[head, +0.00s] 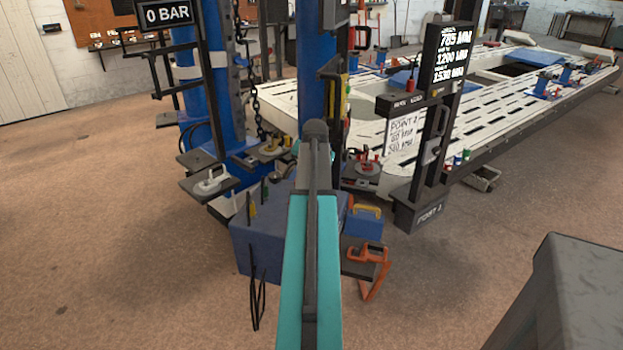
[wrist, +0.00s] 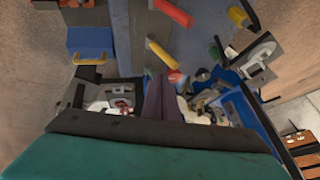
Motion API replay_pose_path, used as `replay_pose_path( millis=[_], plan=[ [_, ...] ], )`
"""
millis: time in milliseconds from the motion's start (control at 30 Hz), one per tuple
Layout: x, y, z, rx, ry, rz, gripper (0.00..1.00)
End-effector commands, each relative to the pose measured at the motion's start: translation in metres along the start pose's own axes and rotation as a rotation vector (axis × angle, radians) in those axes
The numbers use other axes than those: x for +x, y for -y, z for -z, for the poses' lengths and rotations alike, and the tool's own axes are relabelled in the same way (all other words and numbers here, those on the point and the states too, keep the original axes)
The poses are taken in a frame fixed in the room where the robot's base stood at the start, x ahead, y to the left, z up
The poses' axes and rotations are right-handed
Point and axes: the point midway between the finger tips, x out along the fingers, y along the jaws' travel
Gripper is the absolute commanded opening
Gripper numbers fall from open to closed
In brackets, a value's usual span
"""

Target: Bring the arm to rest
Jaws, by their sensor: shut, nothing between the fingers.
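My arm (head: 313,250) is teal with a dark strip and reaches up the middle of the head view, ending in a dark rounded joint. My gripper is hidden in the head view. In the wrist view my gripper (wrist: 160,98) shows as narrow dark fingers close together, shut and empty. Beyond the fingers lie tools and fittings, partly covered by them and by the teal part at the bottom. I cannot tell how far the fingertips are from these.
A blue box (head: 262,240) and an orange clamp (head: 368,268) stand close to my arm. Blue posts and a hanging chain (head: 250,95) rise behind it. A readout stand (head: 435,120) and a long slotted white bench (head: 510,95) are at the right. The left floor (head: 90,220) is clear.

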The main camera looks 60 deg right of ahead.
Motion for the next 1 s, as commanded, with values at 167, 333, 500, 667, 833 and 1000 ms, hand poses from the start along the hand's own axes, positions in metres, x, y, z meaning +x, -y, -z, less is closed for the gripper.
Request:
replay_pose_path(
  millis=[167,333,500,667,833,1000],
  plan=[
    [-0.008,0.002,0.0,0.0,-0.001,0.0,0.0],
    [-0.009,0.002,0.0,-0.001,0.0,0.0,0.0],
    [-0.009,0.003,0.0,-0.001,0.0,0.001,0.0],
    [-0.009,0.003,-0.001,-0.001,0.0,0.001,0.0],
    [-0.008,0.013,-0.004,-0.013,0.003,0.007,0.0],
    [0.004,0.045,-0.027,-0.056,0.029,0.023,0.0]
  ],
)
